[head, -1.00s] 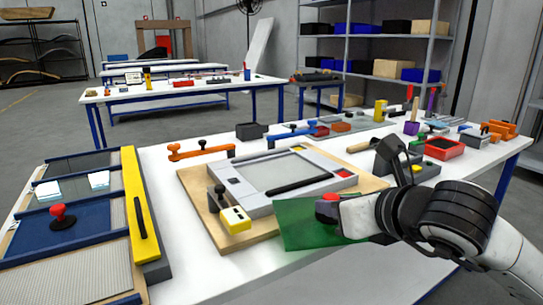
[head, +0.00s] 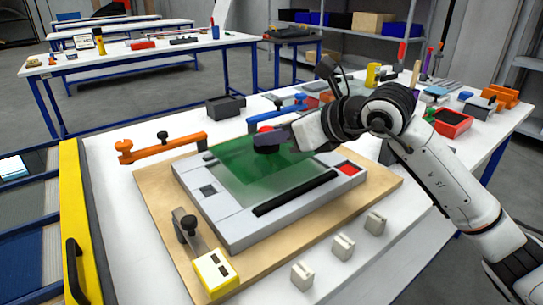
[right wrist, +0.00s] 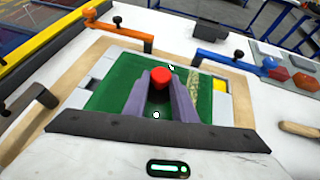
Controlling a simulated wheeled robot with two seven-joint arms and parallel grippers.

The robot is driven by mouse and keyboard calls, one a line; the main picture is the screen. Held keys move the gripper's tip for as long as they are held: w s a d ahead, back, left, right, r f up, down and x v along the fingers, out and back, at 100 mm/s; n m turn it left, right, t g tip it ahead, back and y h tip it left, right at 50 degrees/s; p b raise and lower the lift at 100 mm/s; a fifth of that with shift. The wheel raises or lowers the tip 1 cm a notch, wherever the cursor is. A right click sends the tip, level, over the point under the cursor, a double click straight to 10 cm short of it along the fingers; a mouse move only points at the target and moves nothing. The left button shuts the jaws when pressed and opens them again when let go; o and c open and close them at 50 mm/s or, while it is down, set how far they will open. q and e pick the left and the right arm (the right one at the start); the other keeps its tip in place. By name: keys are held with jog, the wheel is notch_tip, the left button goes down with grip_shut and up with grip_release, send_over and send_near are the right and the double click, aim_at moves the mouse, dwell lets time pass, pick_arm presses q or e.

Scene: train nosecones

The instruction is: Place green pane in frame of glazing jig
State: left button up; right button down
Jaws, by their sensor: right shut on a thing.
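The translucent green pane (head: 235,165) is over the opening of the grey frame of the glazing jig (head: 215,215). I cannot tell whether it rests in the frame or hovers just above it. My right gripper (head: 268,140) is shut on the pane's red knob, which shows between the fingers in the right wrist view (right wrist: 161,75). There the pane (right wrist: 120,85) spreads around both fingers and covers most of the opening. Part of the pane is hidden behind the gripper. My left gripper is not in view.
The jig has a wooden base (head: 160,205), a black bar (head: 295,193) and a yellow block (head: 215,268). Orange (head: 160,147) and blue (head: 275,110) clamp arms stand behind it. Several small beige blocks (head: 343,246) lie in front. A yellow-edged rack (head: 75,210) is at left.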

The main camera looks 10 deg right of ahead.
aim_at(279, 154)
jog(key=shift+w+f, duration=0.1)
jog(key=shift+f, duration=2.05)
jog(key=c, duration=1.9)
grip_release()
jog(key=shift+f+b, duration=0.3)
jog(key=shift+f, duration=0.05)
jog(key=o, duration=0.4)
jog(key=shift+r, duration=0.1)
jog(key=shift+o, duration=0.2)
jog(key=shift+r, duration=0.2)
jog(key=v, duration=1.2)
jog(key=shift+a+f, duration=0.1)
jog(key=shift+f, duration=0.05)
